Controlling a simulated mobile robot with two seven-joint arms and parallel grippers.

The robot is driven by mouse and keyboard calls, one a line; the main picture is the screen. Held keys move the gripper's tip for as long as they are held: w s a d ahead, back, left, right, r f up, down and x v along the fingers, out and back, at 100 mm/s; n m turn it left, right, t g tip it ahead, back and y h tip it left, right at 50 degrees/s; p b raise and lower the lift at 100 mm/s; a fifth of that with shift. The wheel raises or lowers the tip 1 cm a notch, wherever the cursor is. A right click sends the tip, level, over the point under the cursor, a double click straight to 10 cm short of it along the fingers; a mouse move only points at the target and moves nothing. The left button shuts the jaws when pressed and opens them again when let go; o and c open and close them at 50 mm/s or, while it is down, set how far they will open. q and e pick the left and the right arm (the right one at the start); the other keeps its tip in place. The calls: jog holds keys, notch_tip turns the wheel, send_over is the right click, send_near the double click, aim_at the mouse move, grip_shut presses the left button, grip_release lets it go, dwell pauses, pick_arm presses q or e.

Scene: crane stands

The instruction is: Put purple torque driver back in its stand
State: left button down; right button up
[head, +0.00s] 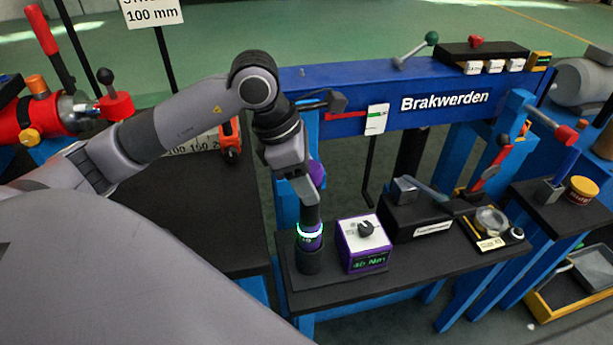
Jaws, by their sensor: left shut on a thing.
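My left gripper (305,190) points down at the left end of the black shelf. It is shut on the purple torque driver (310,229), which stands about upright. The driver shows a purple band and a bright green-white glowing ring below the fingers. The black cup-like stand (309,262) is directly under it on the shelf. The driver's lower end meets the cup's top in this view; I cannot tell how deep it sits. The gripper hides part of the driver. My right gripper is not in view.
A purple box (366,263) with a knob and a green display stands close right of the cup. A black block (415,222) and a tray with a round dial (490,222) are farther right. The blue beam (350,90) runs behind. The shelf's front edge (420,277) is clear.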

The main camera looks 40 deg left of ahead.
pick_arm(q)
jog(key=shift+f+b, duration=1.05)
jog(key=shift+f, duration=0.1)
jog(key=shift+c, duration=2.2)
grip_release()
jog(key=shift+f, duration=0.1)
jog(key=p+v, duration=0.2)
jog(key=v, duration=0.3)
jog(key=shift+p, duration=0.4)
jog(key=v, duration=0.7)
jog(key=shift+p, duration=0.3)
jog(key=shift+s, duration=0.1)
